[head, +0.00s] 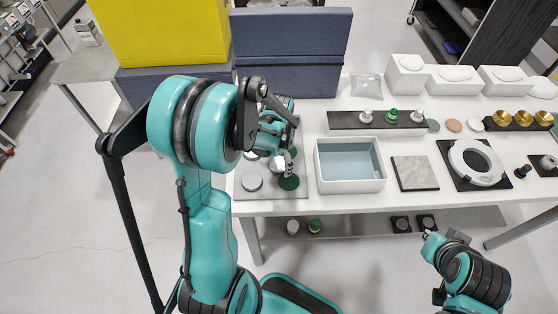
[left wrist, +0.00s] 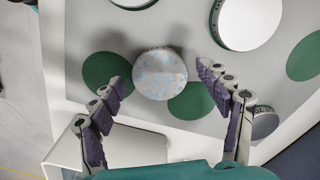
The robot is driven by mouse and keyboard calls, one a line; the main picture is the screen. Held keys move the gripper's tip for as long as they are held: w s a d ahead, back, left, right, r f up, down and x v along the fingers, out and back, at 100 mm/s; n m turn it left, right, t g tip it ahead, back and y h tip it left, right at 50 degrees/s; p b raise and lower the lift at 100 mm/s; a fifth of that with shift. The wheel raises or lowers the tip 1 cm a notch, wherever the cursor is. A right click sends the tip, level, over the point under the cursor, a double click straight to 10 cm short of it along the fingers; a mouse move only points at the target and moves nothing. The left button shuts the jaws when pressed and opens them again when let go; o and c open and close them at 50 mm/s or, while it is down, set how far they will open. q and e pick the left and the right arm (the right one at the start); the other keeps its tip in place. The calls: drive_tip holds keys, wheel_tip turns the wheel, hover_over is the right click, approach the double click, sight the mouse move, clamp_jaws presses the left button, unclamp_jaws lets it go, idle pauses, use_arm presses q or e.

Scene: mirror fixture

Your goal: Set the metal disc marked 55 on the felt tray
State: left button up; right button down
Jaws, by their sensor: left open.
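My left gripper (head: 286,163) is over the grey mat (head: 264,207) at the table's left end. In the left wrist view its two fingers (left wrist: 162,80) are open, spread either side of a pale, blue-speckled round disc (left wrist: 160,73). The disc lies partly over a green circle (left wrist: 192,102); I cannot tell whether the fingers touch it. No mark 55 is readable on any disc. A white-walled tray with a blue-grey floor (head: 350,186), apparently the felt tray, stands right of the mat and looks empty. My right gripper (head: 429,236) is low at the right; its fingers are unclear.
Other discs lie on the mat, one grey (head: 252,181) and one large and bright in the wrist view (left wrist: 250,20). A stone slab (head: 415,173) and a white ring (head: 476,163) stand right of the tray. A dark strip (head: 350,120) with small knobs lies behind it.

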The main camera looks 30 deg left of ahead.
sight(279, 164)
use_arm(q)
drive_tip(key=shift+r, duration=0.2)
wheel_tip(279, 164, up, 11)
drive_tip(key=p, duration=0.3)
drive_tip(key=s+d+r+n+t, duration=0.5)
drive_tip(key=s+d+r+t, duration=0.2)
drive_tip(key=s+d, duration=0.2)
drive_tip(key=shift+s+d+r, duration=0.3)
drive_tip(key=shift+s+d, duration=0.1)
drive_tip(key=shift+s, duration=0.25)
wheel_tip(279, 164, down, 10)
drive_tip(key=b, duration=0.9)
drive_tip(key=shift+r, duration=0.2)
